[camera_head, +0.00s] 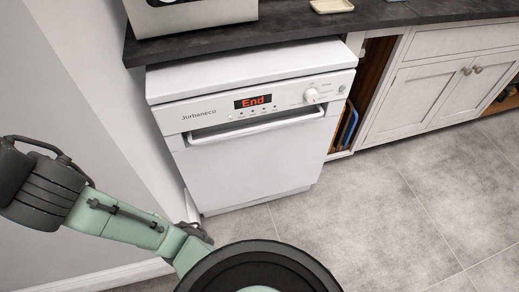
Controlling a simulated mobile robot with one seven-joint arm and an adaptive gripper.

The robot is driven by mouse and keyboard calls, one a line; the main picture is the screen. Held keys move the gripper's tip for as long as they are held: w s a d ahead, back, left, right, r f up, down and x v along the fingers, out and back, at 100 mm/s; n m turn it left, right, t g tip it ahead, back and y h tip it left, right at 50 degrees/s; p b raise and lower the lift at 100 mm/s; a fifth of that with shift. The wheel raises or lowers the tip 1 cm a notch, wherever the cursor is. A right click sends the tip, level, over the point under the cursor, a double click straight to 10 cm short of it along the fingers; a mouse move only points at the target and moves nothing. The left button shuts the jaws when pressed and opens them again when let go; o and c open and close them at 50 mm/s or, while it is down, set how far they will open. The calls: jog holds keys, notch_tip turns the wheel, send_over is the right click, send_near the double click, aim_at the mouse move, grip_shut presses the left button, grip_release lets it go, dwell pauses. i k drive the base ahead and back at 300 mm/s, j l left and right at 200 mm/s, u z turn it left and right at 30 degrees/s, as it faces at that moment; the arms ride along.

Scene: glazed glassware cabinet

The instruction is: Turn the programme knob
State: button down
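A white dishwasher (248,166) stands under the dark worktop, with its door shut. Its programme knob (312,96) is a round white dial on the right of the front panel. A black display (253,101) on the panel reads "End" in red. A bar handle (256,128) runs across the door below the panel. My arm reaches in from the left and passes down to the bottom of the picture. My gripper is not in view, and nothing visible touches the knob.
The dark worktop (410,14) carries a metal appliance (190,14) and a small cream dish (331,5). Right of the dishwasher is an open narrow slot with trays (347,125), then pale cabinets (425,97). A wall stands close on the left. The grey tiled floor (400,215) in front is clear.

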aim_at(310, 95)
jog(key=k+l+z, duration=0.15)
jog(key=z, duration=0.2)
jog(key=k+l+z, duration=0.1)
jog(key=l+z, duration=0.3)
jog(key=k+l+z, duration=0.1)
jog(key=l+z, duration=0.25)
jog(key=j, duration=0.1)
